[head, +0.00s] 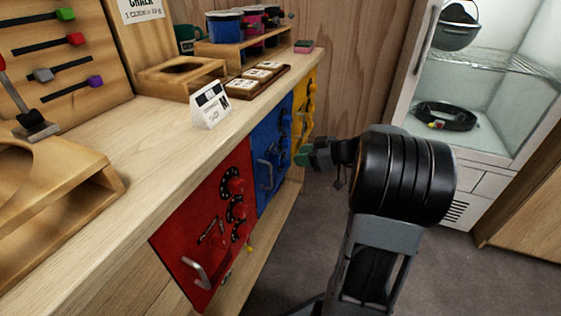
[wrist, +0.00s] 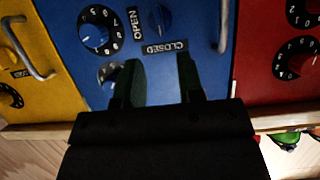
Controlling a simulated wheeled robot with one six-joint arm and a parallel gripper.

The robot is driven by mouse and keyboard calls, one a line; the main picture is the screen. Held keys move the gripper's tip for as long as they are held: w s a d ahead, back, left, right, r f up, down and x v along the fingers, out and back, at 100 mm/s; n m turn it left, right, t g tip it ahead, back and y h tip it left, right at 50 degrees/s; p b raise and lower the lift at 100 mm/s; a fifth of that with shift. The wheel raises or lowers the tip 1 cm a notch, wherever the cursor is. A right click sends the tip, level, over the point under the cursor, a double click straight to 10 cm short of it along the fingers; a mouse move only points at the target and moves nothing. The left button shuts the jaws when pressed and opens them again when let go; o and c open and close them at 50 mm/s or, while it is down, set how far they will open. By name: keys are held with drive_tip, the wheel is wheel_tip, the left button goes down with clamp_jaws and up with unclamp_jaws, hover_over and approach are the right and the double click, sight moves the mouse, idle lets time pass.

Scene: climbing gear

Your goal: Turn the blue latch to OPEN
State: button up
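The blue door (wrist: 75,60) fills the middle of the wrist view. On it, the small blue latch (wrist: 160,18) sits beyond my fingertips, with the OPEN label (wrist: 134,22) to its left and the CLOSED label (wrist: 165,47) below it. Its bar looks upright in the picture, in line with CLOSED rather than OPEN. My gripper (wrist: 160,68) is open and empty, its two fingers apart below the CLOSED label. In the head view my gripper (head: 306,154) is in front of the cabinet near the blue door (head: 268,160); the latch is too small to make out there.
Black dials (wrist: 98,28) and a metal handle (wrist: 222,25) flank the latch on the blue door. The red door (head: 212,235) and yellow door (head: 303,100) adjoin it. A wooden counter (head: 130,140) lies above. Open floor (head: 320,215) lies in front of the doors.

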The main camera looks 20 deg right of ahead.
sight(275, 160)
drive_tip(key=b+x, duration=0.1)
drive_tip(key=x, duration=0.7)
drive_tip(key=shift+f, duration=0.1)
drive_tip(key=shift+c, duration=0.5)
clamp_jaws()
